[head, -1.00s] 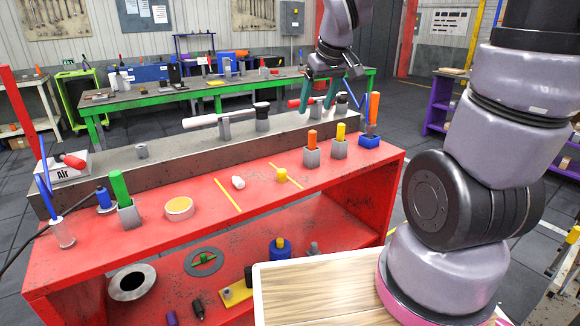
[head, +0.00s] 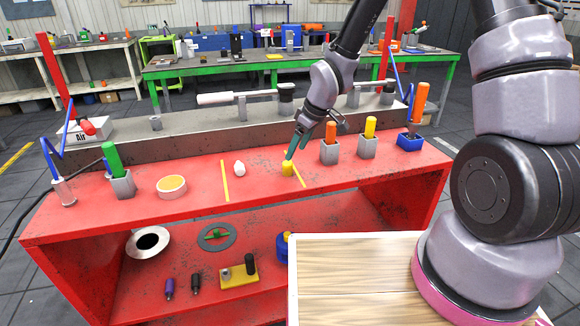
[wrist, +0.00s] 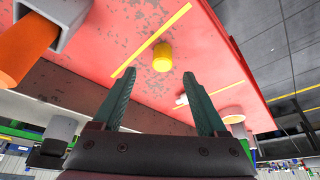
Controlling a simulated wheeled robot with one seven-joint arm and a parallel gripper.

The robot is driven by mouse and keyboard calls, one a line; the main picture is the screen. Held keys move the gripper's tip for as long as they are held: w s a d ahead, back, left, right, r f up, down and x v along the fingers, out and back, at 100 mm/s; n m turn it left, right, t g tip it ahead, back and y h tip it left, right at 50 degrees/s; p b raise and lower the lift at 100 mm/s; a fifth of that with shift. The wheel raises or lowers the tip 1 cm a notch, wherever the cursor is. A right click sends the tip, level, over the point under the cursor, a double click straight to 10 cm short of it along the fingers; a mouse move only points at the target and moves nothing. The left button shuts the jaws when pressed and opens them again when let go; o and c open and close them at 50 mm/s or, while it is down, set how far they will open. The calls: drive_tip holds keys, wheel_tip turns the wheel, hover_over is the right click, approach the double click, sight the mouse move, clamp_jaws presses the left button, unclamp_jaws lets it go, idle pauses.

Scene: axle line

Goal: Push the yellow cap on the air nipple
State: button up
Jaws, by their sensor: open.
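The yellow cap (head: 287,168) stands on the red bench top (head: 330,172), beside a painted yellow line. It also shows in the wrist view (wrist: 162,57), ahead of and between my fingertips. My gripper (head: 294,146) is open and empty, with its teal fingers above and just behind the cap. In the wrist view both fingers (wrist: 159,74) are spread apart with nothing between them.
A white plug (head: 239,169) lies left of the cap. Orange (head: 331,132) and yellow (head: 370,127) handles stand in grey holders to the right, close to my gripper. The grey beam (head: 200,135) runs behind. A green handle (head: 112,158) and round tin (head: 171,186) are at left.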

sight(288, 163)
drive_tip(key=shift+x, duration=1.1)
drive_tip(key=shift+a+x, duration=0.15)
drive_tip(key=shift+x, duration=1.2)
drive_tip(key=shift+a+x, duration=0.1)
drive_tip(key=shift+x, duration=1.3)
drive_tip(key=shift+s+r, duration=0.1)
drive_tip(key=shift+r, duration=0.05)
clamp_jaws()
